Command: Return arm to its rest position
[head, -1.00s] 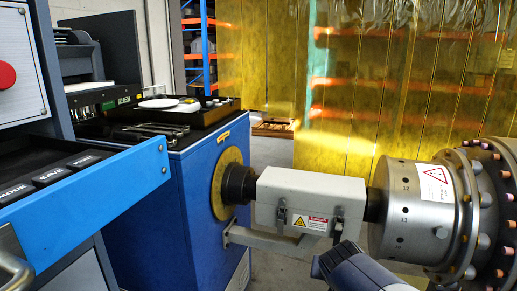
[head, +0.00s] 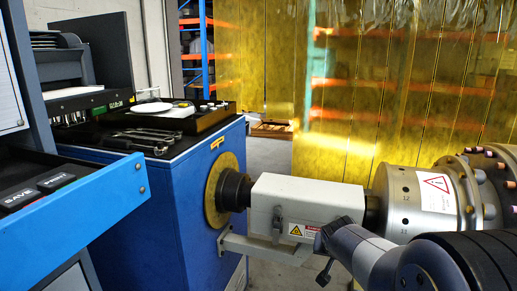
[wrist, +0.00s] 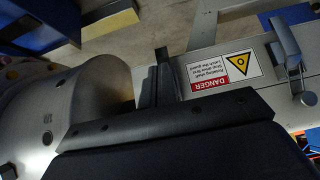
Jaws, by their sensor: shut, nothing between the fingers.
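My arm (head: 365,255) reaches in from the lower right of the head view, in front of the rotor's steel flange. My gripper shows in the wrist view as dark fingers (wrist: 161,58), shut and empty. It is over the grey guard box (wrist: 215,70), by its DANGER label and latch. In the head view the guard box (head: 305,200) stands between the blue machine and the steel drum (head: 410,200). I cannot tell from these frames whether the fingers touch the box. The arm hides the lower part of the box and drum.
The blue machine (head: 190,200) carries a black tray (head: 200,122) with tools and a white disc. An open blue drawer (head: 80,215) juts in at the left. A yellow strip curtain (head: 390,80) hangs behind. Some floor (head: 270,160) shows clear beyond.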

